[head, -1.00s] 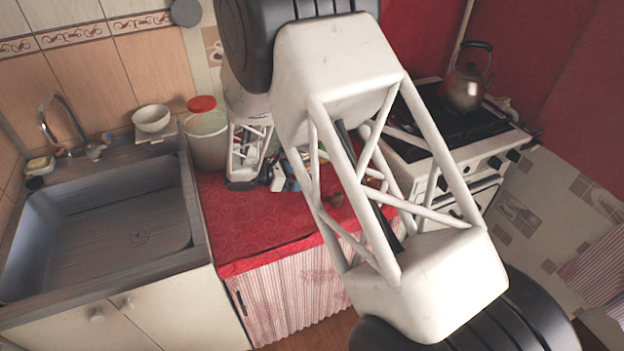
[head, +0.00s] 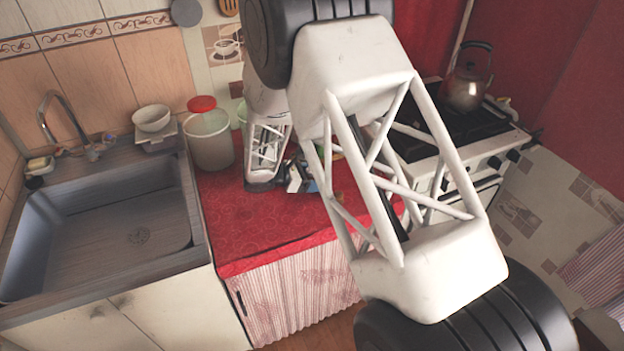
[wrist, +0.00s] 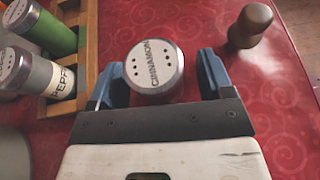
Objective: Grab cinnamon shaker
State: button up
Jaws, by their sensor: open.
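The cinnamon shaker (wrist: 154,71) stands upright on the red oilcloth in the wrist view, its silver lid lettered "CINNAMON". My gripper (wrist: 160,78) is open, with one blue finger to the left of the shaker and one to the right. The shaker's lid lies between the fingers, with a visible gap on the right side; on the left the gap is narrow and contact is hard to tell. The shaker's lower body is mostly hidden. In the head view my arm hides the shaker, and only part of my gripper (head: 300,177) shows above the red counter.
A wooden rack (wrist: 88,40) holds a pepper shaker (wrist: 50,76) and a green shaker (wrist: 45,28) at left. A brown wooden object (wrist: 250,25) stands at upper right. A red-lidded container (head: 209,140) and sink (head: 100,225) are left; a stove with kettle (head: 467,82) is right.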

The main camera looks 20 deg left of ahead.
jog(key=shift+c, duration=0.3)
jog(key=c, duration=1)
jog(key=shift+o, duration=0.2)
jog(key=shift+r, duration=0.2)
jog(key=shift+r, duration=0.8)
jog(key=shift+s+d+r, duration=0.15)
jog(key=shift+s+r, duration=0.1)
jog(key=shift+r, duration=0.6)
jog(key=s+d, duration=0.3)
jog(key=s, duration=0.1)
jog(key=s+d+r, duration=0.1)
jog(key=s+d, duration=0.2)
jog(key=s, duration=0.1)
jog(key=s+d, duration=0.2)
jog(key=s, duration=0.2)
jog(key=shift+s+d+r, duration=0.15)
jog(key=shift+s+d, duration=0.2)
jog(key=shift+d, duration=0.05)
